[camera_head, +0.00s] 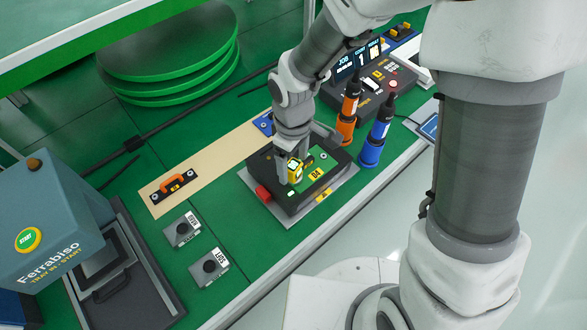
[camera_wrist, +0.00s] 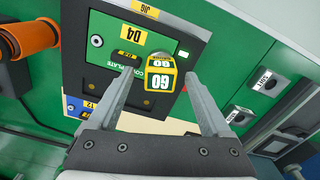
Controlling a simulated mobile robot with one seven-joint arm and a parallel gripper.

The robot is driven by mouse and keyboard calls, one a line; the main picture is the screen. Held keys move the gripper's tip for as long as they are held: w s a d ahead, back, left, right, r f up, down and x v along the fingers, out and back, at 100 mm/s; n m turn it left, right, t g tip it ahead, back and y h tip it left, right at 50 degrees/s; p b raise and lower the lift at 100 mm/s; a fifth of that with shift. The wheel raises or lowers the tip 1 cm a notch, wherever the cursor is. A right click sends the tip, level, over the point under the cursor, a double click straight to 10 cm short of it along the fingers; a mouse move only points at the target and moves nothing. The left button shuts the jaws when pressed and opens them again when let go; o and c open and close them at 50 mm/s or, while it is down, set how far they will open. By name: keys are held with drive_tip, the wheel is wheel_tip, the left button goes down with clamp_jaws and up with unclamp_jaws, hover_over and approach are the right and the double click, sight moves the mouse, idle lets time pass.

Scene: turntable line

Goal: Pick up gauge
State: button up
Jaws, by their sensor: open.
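The gauge, a small yellow and black block marked 60 (camera_wrist: 158,82), sits on the green top plate of a black fixture box labelled D4 (camera_wrist: 188,18). In the head view the gauge (camera_head: 296,171) shows just below my gripper (camera_head: 298,163), partly covered by it. In the wrist view my gripper (camera_wrist: 159,75) is open, with one finger on each side of the gauge and a visible gap to each. Whether the fingertips are level with the gauge or above it I cannot tell. The fixture also shows in the head view (camera_head: 325,185).
An orange bottle (camera_head: 346,118) and a blue bottle (camera_head: 374,143) stand close right of the fixture. A job display box (camera_head: 372,92) is behind.

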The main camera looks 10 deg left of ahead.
drive_tip(key=shift+f, duration=0.55)
clamp_jaws()
